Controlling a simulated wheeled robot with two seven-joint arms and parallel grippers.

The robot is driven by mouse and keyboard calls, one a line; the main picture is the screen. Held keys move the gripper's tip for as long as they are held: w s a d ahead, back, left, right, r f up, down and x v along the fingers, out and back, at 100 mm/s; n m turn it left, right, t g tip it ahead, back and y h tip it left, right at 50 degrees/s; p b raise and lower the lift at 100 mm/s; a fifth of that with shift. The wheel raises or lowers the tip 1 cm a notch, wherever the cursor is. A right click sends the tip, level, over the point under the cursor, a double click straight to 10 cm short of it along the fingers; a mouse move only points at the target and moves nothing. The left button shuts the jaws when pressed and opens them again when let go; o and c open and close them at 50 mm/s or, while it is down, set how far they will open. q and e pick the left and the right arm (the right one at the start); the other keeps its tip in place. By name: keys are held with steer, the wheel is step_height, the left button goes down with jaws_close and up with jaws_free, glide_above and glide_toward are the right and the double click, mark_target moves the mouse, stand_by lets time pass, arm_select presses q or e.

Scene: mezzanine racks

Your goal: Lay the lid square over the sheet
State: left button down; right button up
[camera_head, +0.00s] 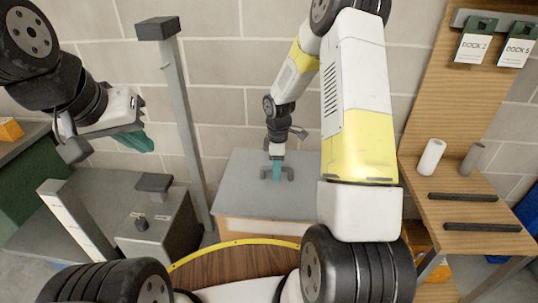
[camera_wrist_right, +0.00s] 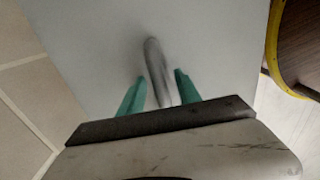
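A flat grey lid (camera_head: 243,190) with a raised handle (camera_wrist_right: 154,62) lies on top of a pale box-like stand (camera_head: 258,228) at the centre of the head view. The grey surface also fills much of the right wrist view (camera_wrist_right: 100,55). My right gripper (camera_head: 277,171) points down at the handle. In the wrist view its teal fingers (camera_wrist_right: 160,88) are apart, one on each side of the handle, with small gaps showing. No sheet can be made out. My left gripper (camera_head: 138,142) is raised at the left, away from the lid; its finger gap is unclear.
A grey post (camera_head: 182,125) stands left of the lid. A grey bench (camera_head: 75,225) with dark-topped blocks is at left. A wooden rack (camera_head: 470,210) at right holds a white roll (camera_head: 431,157) and a grey cylinder (camera_head: 472,158). A yellow-edged wooden surface (camera_head: 240,262) is in front.

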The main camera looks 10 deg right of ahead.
steer(key=s+r+m+t, duration=0.1)
steer(key=s+r+m, duration=0.1)
steer(key=r, duration=0.8)
steer(key=s+r+m+t, duration=0.1)
steer(key=s+r, duration=0.2)
steer(key=r, duration=0.8)
steer(key=s+a+r+m+t+y, duration=0.1)
steer(key=s+r+m+t, duration=0.1)
steer(key=s+r+m, duration=0.3)
steer(key=s+a+r+m+t+y, duration=0.1)
steer(key=s+r+m, duration=0.4)
steer(key=s, duration=0.9)
steer(key=shift+s+r+m+t, duration=0.15)
steer(key=shift+r+m+t, duration=0.25)
steer(key=shift+m+t, duration=0.2)
steer(key=shift+a, duration=0.1)
